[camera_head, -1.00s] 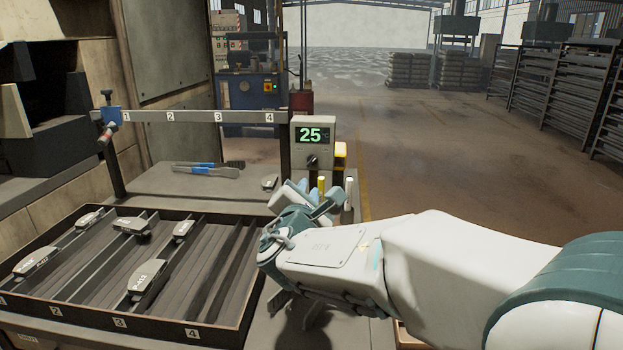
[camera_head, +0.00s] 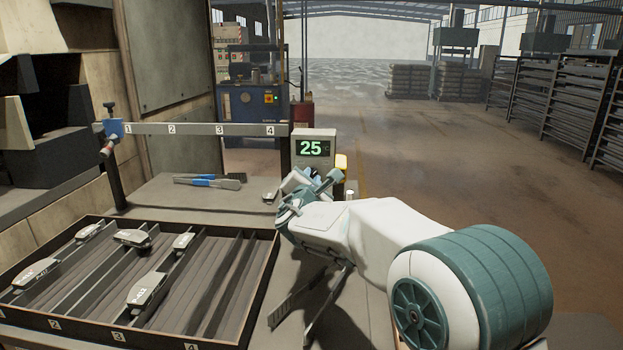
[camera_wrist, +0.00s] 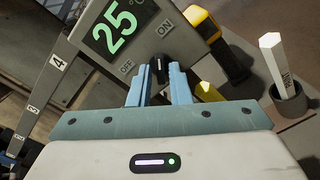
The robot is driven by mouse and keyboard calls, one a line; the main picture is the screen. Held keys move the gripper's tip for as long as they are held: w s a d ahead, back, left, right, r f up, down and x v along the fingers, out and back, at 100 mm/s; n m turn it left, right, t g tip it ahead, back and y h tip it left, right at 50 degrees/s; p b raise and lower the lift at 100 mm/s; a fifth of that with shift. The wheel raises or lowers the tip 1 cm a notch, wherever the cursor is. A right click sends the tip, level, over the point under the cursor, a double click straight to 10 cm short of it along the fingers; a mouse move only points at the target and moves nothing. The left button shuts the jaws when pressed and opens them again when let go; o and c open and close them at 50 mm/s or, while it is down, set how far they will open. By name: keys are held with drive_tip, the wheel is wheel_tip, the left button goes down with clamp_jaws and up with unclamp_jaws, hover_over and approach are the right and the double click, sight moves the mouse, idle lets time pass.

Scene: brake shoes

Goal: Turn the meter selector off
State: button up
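The meter (camera_head: 314,147) is a grey box with a green "25" display, standing at the back right of the bench. In the wrist view its face (camera_wrist: 150,48) is tilted and close. The black selector knob (camera_wrist: 160,68) sits below the OFF label (camera_wrist: 127,67) and ON label (camera_wrist: 165,27). Its exact pointing is hard to tell. My gripper (camera_wrist: 159,80) has its blue fingers parted, one on each side of the knob. I cannot make out contact. In the head view my gripper (camera_head: 316,180) is in front of the meter and hides the knob.
A yellow item (camera_wrist: 207,32) is at the meter's right side. A tray (camera_head: 268,262) with several brake shoes lies left. A blue-handled tool (camera_head: 210,181) lies behind it.

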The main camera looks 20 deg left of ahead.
drive_tip(key=shift+w, duration=0.1)
clamp_jaws()
drive_tip(key=shift+n, duration=0.4)
drive_tip(key=n, duration=0.2)
drive_tip(key=shift+n, duration=0.4)
drive_tip(key=n, duration=0.3)
drive_tip(key=shift+r+n+p, duration=0.1)
drive_tip(key=shift+n+p, duration=0.2)
drive_tip(key=shift+p, duration=0.05)
drive_tip(key=n+p, duration=0.2)
drive_tip(key=n, duration=0.3)
drive_tip(key=shift+n+p, duration=1.05)
drive_tip(key=shift+n, duration=0.75)
